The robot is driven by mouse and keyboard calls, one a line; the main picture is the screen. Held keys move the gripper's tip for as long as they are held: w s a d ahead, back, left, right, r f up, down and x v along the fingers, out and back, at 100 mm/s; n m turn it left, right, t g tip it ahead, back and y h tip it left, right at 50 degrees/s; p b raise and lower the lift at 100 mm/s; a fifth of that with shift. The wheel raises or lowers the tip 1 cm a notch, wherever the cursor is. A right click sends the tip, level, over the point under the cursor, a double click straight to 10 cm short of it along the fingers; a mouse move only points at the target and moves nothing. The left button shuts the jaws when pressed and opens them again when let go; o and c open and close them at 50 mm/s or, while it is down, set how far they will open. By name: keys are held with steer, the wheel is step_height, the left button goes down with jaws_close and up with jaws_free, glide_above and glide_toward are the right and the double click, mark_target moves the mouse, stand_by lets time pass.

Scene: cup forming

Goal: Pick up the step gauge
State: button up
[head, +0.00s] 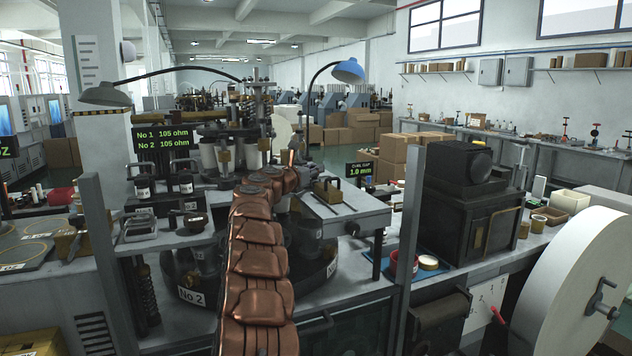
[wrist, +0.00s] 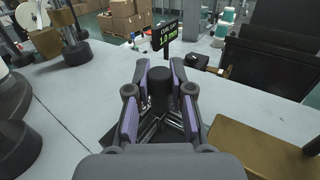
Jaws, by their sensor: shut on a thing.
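In the wrist view my gripper (wrist: 159,68) is shut on a dark upright piece with a round, knob-like top (wrist: 160,92). This piece stands between the two purple-padded fingers and appears to be the step gauge. Its lower part is hidden by the fingers and the palm, so I cannot tell whether it touches the grey surface below. In the head view my copper arm covers the middle, and I cannot make out the held piece there.
A brass block with a black handle (head: 328,190) sits on a grey plate right of my arm; a brass plate (wrist: 250,150) shows in the wrist view. A small display (head: 360,170) reads 1.0 mm. A dark box-shaped machine (head: 470,210) stands further right.

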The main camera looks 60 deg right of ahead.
jaws_close()
steer(key=shift+r, duration=0.1)
